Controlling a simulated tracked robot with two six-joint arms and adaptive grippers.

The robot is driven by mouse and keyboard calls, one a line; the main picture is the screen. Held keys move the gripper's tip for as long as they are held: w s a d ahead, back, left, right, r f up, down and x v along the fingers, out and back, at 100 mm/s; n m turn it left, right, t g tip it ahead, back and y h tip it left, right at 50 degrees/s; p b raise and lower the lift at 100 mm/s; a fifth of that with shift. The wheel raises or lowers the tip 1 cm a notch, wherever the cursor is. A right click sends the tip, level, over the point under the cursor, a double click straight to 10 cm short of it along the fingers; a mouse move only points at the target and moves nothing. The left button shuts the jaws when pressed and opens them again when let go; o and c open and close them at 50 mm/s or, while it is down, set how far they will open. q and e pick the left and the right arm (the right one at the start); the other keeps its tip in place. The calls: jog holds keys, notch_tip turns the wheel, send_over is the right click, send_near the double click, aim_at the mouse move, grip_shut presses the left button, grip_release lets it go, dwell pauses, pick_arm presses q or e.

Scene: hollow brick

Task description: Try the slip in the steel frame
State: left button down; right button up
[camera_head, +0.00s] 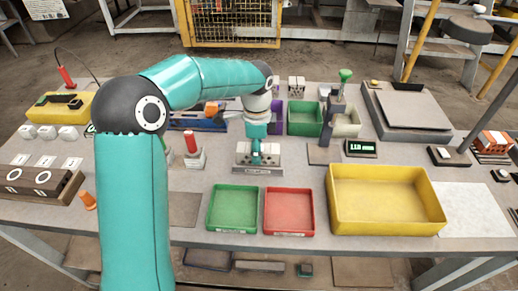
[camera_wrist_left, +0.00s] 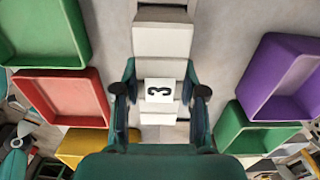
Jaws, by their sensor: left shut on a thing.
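A steel frame (camera_head: 241,157) stands at the middle of the bench, with pale blocks at its sides. My left gripper (camera_head: 257,151) points down over it, its fingers low between the blocks. In the left wrist view, a small white slip (camera_wrist_left: 159,91) marked with a black 3 lies between the two fingers of the left gripper (camera_wrist_left: 160,92). The gripper is shut on it. Pale block faces (camera_wrist_left: 162,40) of the frame show above the slip. The fingers hide the slip in the head view, and I cannot tell how deep it sits. My right gripper is not in view.
A green tray (camera_head: 233,229), a red tray (camera_head: 289,234) and a yellow tray (camera_head: 386,229) line the front. A red-topped post (camera_head: 192,150) stands left of the frame. A display (camera_head: 361,148) and a scale-like plate (camera_head: 407,108) are at the right.

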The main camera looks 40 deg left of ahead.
pick_arm(q)
jog(key=shift+f+b, duration=0.35)
jog(key=shift+f, duration=0.35)
jog(key=shift+r, duration=0.15)
dwell(0.9)
jog(key=shift+r+p, duration=3.1)
jog(key=shift+r, duration=0.35)
jog(key=shift+f, duration=0.1)
